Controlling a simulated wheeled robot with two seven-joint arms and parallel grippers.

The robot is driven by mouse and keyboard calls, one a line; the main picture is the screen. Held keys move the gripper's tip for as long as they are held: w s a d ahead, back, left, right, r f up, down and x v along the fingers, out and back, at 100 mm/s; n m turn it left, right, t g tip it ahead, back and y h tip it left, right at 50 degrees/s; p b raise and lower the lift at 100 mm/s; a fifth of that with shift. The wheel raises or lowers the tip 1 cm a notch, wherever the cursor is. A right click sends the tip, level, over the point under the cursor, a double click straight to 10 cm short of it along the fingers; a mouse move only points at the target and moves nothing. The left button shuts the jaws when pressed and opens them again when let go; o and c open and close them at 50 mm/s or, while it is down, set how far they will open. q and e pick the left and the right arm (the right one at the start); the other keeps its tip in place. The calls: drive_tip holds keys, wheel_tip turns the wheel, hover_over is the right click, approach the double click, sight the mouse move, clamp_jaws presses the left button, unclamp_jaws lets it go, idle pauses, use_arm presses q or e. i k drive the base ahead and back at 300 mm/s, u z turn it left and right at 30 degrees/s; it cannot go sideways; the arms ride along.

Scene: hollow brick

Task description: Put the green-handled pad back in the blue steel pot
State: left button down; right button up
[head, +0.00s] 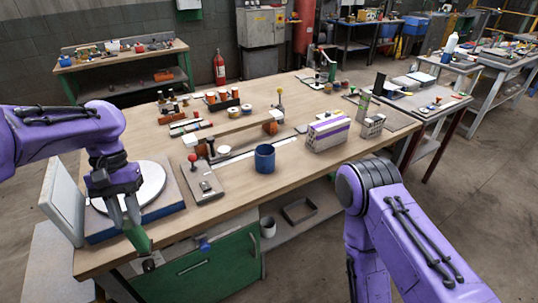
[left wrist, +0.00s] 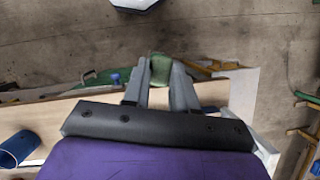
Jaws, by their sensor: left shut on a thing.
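The green-handled pad (head: 138,238) is held in my left gripper (head: 127,218), which is shut on its green handle. It hangs in front of the bench's near left edge, with its dark end (head: 150,264) pointing down. In the left wrist view the green handle (left wrist: 158,68) shows between the two grey fingers (left wrist: 160,80). The blue steel pot (head: 265,158) stands upright on the bench, well to the right of my left gripper. The pot also shows at the left edge of the left wrist view (left wrist: 15,150). My right gripper is out of view; only my right arm shows.
A round white plate on a blue-edged base (head: 178,205) lies just behind my left gripper. A board with a red-knobbed lever (head: 203,192) lies left of the pot. The bench front near the pot is clear.

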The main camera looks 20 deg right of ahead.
sight(265, 167)
drive_tip(key=z, duration=1.85)
drive_tip(key=i, duration=1.3)
drive_tip(key=u, duration=1.15)
